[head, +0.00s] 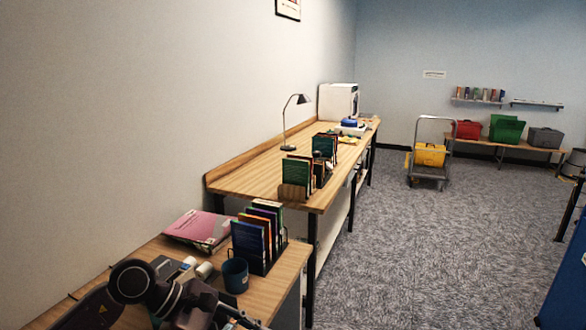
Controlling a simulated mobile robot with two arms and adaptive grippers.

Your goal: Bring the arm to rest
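My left arm (135,282) comes in from the lower left, over the near wooden table. Its gripper end (230,315) is at the bottom edge of the head view, in front of a dark blue mug, and is partly cut off. I cannot tell whether its fingers are open or shut, or whether it holds anything. My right arm and gripper are not in view.
The near table (289,262) holds a dark blue mug (235,275), a rack of books (249,246) and a pink book (196,228). A longer workbench (253,183) stands beyond. A cart with a yellow bin (430,155) stands farther back. The carpet at right is mostly clear.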

